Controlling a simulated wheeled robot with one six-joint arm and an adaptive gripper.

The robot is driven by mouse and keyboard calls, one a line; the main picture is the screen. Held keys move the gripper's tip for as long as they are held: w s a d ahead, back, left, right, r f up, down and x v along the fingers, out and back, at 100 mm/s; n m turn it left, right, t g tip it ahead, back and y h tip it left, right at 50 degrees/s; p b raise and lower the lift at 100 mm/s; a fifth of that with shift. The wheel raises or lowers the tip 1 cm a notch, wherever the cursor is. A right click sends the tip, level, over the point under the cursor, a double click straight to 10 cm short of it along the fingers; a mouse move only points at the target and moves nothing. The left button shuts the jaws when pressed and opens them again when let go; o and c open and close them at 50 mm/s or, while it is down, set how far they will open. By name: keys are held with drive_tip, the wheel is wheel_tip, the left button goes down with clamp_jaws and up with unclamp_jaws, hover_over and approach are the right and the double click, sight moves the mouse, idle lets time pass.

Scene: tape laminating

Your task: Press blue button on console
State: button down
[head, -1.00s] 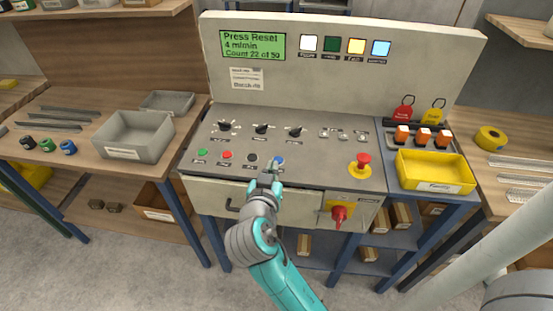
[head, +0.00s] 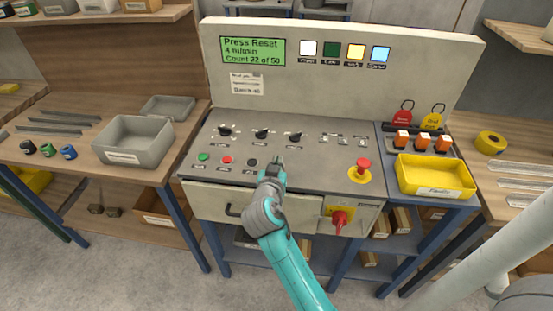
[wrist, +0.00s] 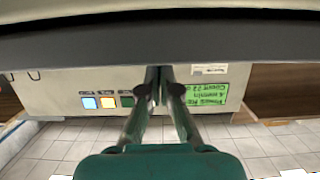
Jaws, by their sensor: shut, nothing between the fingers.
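The grey console (head: 330,170) stands in the middle of the head view, with a row of small buttons along its front. The green button (head: 203,157), red button (head: 227,160) and black button (head: 252,162) show in that row. My gripper (head: 278,160) is shut and empty, with its fingertips over the spot right of the black button. The blue button is hidden behind the fingertips, and I cannot tell whether they touch it. In the wrist view the shut fingers (wrist: 162,72) point towards the console, which appears upside down.
The green display (head: 252,48) reads "Press Reset", "4 m/min" and "Count 22 of 50". A red emergency stop (head: 363,166) stands to the right of my gripper. Three dark knobs (head: 262,134) lie behind the button row. A yellow tray (head: 435,178) sits at the right.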

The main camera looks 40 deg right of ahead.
drive_tip(key=shift+f, duration=0.3)
